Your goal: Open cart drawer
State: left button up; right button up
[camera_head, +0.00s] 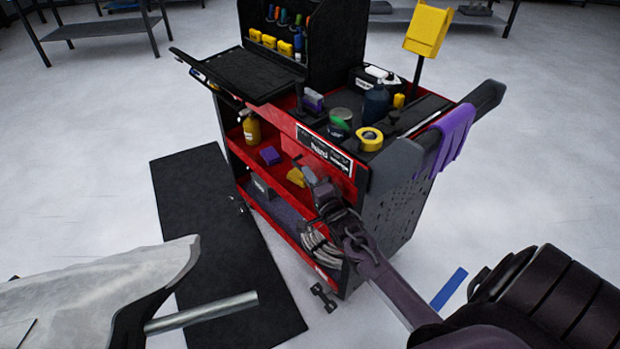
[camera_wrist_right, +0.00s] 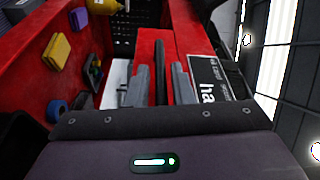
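The red and black cart (camera_head: 385,215) stands in the middle of the head view. Its red drawer front (camera_head: 338,172) bears a black and white label and faces the lower left. My right gripper (camera_head: 308,176) is at the drawer front, just below the label. In the right wrist view its two grey fingers (camera_wrist_right: 160,82) are apart, with a narrow red and dark strip of the cart showing between them. I cannot tell whether they touch it. The label (camera_wrist_right: 212,85) is just right of the fingers. My left gripper is not in view.
A yellow bottle (camera_head: 251,128), a purple block (camera_head: 270,155) and a coiled cable (camera_head: 320,248) are on the open shelves. Yellow tape (camera_head: 370,139) lies on top. A purple cloth (camera_head: 453,135) hangs over the handle. A black mat (camera_head: 215,240) lies on the floor left of the cart.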

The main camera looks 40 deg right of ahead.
grip_shut()
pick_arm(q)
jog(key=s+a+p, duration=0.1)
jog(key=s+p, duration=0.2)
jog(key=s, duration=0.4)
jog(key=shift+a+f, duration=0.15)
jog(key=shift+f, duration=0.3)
pick_arm(e)
jog(key=s+a, duration=0.2)
jog(key=a, duration=1.5)
jog(key=shift+a, duration=0.25)
jog(key=shift+f, duration=0.1)
jog(key=shift+o, duration=1.6)
grip_release()
jog(key=shift+d, duration=0.1)
